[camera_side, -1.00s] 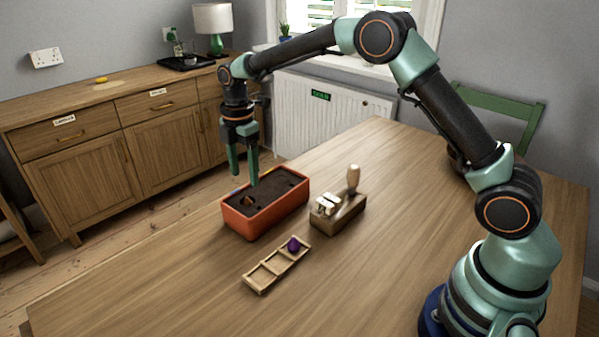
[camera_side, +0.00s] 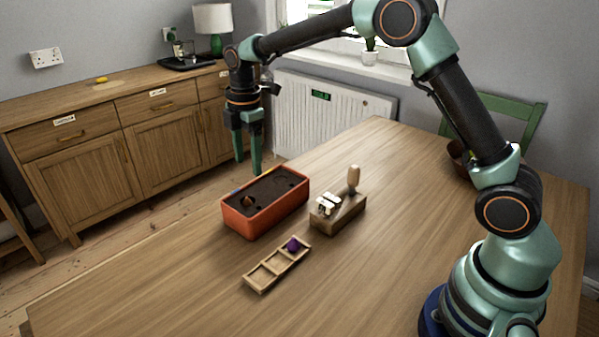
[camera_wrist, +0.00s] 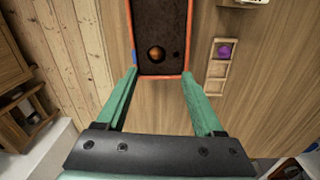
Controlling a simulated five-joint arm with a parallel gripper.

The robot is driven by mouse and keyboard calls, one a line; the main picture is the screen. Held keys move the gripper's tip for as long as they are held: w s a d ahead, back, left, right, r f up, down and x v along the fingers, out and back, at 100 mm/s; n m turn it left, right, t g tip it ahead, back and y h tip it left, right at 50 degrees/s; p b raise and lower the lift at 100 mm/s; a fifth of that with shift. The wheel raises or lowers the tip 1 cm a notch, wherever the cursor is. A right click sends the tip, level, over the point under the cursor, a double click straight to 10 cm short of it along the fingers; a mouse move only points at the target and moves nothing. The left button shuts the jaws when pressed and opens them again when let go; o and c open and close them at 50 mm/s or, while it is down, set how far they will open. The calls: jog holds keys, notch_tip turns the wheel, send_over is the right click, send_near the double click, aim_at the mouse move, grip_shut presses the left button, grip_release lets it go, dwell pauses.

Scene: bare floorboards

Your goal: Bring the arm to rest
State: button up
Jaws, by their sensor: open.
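My gripper (camera_side: 248,168) hangs fingers down above the far-left end of the orange planter box (camera_side: 250,222). Its green fingers are open with nothing between them. In the wrist view my gripper (camera_wrist: 160,92) shows both fingers spread apart, with the planter (camera_wrist: 160,76) beyond them. The planter holds dark soil with a round orange-brown thing (camera_wrist: 156,53) in it and small holes. The fingertips are clear of the soil.
A wooden tray (camera_side: 262,278) with a purple ball (camera_side: 292,244) in its far compartment lies in front of the planter. A wooden block with a handled tool (camera_side: 353,180) stands to the right. A brown pot (camera_side: 456,153) is partly hidden behind my arm.

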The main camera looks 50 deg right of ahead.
jog(key=s+d+r+m+t, duration=0.1)
jog(key=s+d+r+m, duration=0.1)
jog(key=s+r+m, duration=0.4)
jog(key=s+d+r+m+t, duration=0.1)
jog(key=s+m+t, duration=0.1)
jog(key=s+m, duration=0.3)
jog(key=s+d+r+m+t, duration=0.2)
jog(key=s+m, duration=0.4)
jog(key=s, duration=0.5)
jog(key=shift+s+d, duration=0.2)
